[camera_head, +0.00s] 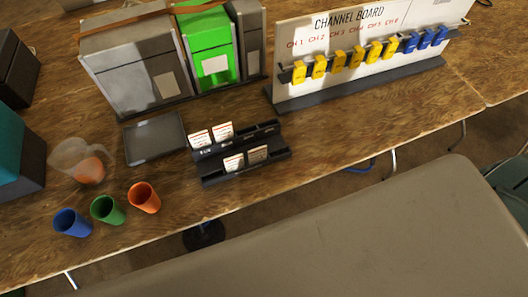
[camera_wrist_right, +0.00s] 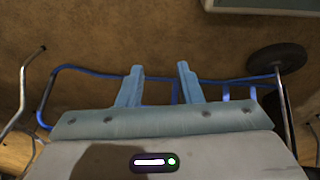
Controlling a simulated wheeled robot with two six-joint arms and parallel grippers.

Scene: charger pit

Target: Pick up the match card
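Several small printed cards stand in a black stepped card rack (camera_head: 240,168) on the wooden table in the head view. Two are in the back row, a left card (camera_head: 200,138) and a right card (camera_head: 223,131). Two are in the front row, a left card (camera_head: 234,162) and a darker right card (camera_head: 257,154). The print is too small to tell which is the match card. My right gripper (camera_wrist_right: 159,68) shows in its wrist view with its fingers apart and nothing between them, away from the cards, over the floor. My left gripper is in neither view.
A dark tray (camera_head: 155,138) lies left of the rack. A clear jug (camera_head: 80,160) and blue, green and orange cups (camera_head: 144,198) stand at left. Grey and green boxes (camera_head: 208,45) and the channel board (camera_head: 345,45) stand behind. A blue-framed cart (camera_wrist_right: 240,80) shows below my right gripper.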

